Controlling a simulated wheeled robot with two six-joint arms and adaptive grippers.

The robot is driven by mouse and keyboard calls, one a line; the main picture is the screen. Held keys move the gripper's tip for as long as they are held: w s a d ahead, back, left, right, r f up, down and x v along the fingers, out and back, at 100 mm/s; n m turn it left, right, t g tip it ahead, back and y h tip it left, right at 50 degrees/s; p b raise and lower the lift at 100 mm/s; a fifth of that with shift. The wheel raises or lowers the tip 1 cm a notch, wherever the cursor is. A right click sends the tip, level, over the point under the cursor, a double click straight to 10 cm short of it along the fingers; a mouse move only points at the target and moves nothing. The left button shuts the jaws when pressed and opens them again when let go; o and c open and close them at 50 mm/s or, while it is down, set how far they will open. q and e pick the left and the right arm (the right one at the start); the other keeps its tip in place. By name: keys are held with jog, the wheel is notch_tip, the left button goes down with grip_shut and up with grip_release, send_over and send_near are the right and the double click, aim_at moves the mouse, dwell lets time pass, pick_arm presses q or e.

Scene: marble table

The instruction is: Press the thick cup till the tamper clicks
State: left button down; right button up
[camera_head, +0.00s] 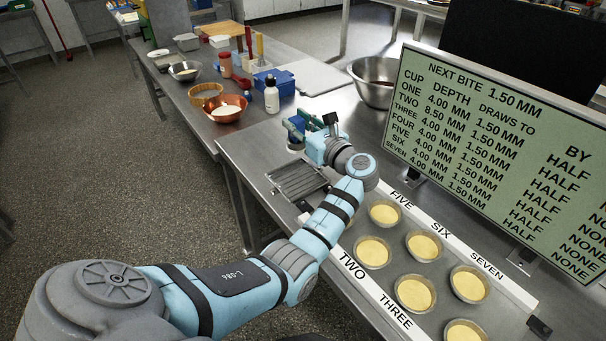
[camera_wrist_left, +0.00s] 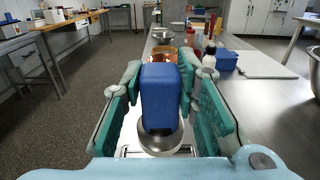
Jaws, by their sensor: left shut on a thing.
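My left gripper (camera_head: 299,132) is shut on the tamper, over the left part of the near table. In the left wrist view the tamper's blue handle (camera_wrist_left: 160,95) stands upright between the green finger pads, with its round metal base (camera_wrist_left: 160,141) below. The cup beside the label TWO (camera_head: 372,252) holds yellow filling; the screen (camera_head: 490,150) lists cup two at 8.50 mm and the other readable cups at 4.00 mm. Cup three (camera_head: 415,292), cup five (camera_head: 384,213), cup six (camera_head: 424,245) and cup seven (camera_head: 469,284) also show. My arm covers part of the table. My right gripper is out of view.
A dark ridged tray (camera_head: 299,180) lies close to the gripper. A steel bowl (camera_head: 373,82) stands behind. A copper bowl (camera_head: 226,108), white bottle (camera_head: 271,95) and blue box (camera_head: 274,82) stand on the far table. The screen rises behind the cups.

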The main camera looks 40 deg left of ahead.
pick_arm(q)
jog(key=shift+s+a+r, duration=0.1)
jog(key=shift+s+r, duration=0.25)
jog(key=shift+s, duration=0.3)
jog(key=f+b, duration=0.1)
jog(key=f, duration=0.2)
jog(key=f+b, duration=0.1)
jog(key=f, duration=0.3)
jog(key=f+b, duration=0.1)
jog(key=f, duration=0.2)
jog(key=shift+w+f, duration=0.15)
jog(key=shift+w, duration=0.25)
jog(key=c, duration=1.2)
grip_release()
jog(key=shift+c, duration=0.2)
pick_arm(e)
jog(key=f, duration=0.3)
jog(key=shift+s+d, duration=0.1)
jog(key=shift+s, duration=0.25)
